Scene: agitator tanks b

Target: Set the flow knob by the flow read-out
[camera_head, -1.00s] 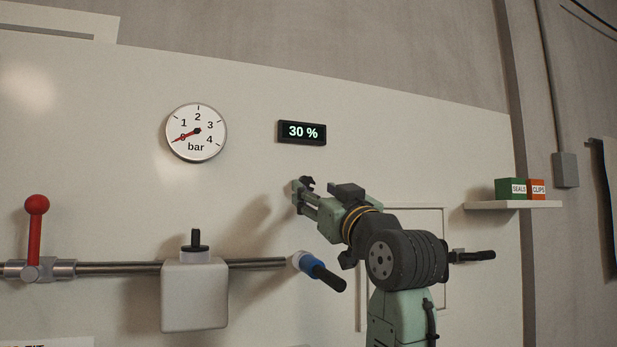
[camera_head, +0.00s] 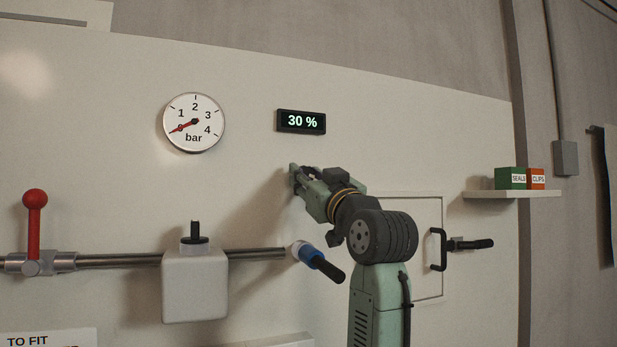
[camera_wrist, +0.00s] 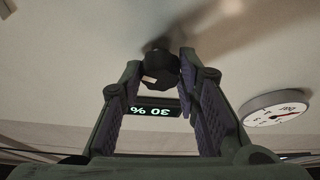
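The flow read-out (camera_head: 301,121) on the white panel shows "30 %" in the head view. It appears upside down in the wrist view (camera_wrist: 155,111). A dark, lobed flow knob (camera_wrist: 160,70) with a pale mark on it is in the wrist view, between my fingertips. My gripper (camera_wrist: 159,64) is open, with one finger on each side of the knob. The right finger looks very close to it, and a small gap shows on the left; contact is unclear. In the head view my gripper (camera_head: 298,180) is at the panel below the read-out and hides the knob.
A bar gauge (camera_head: 194,122) reads about 0. Below are a red lever (camera_head: 34,230), a pipe (camera_head: 118,269) with a white box (camera_head: 194,287), and a blue-collared black handle (camera_head: 320,262). A hatch handle (camera_head: 438,250) and a shelf (camera_head: 512,194) with boxes stand right.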

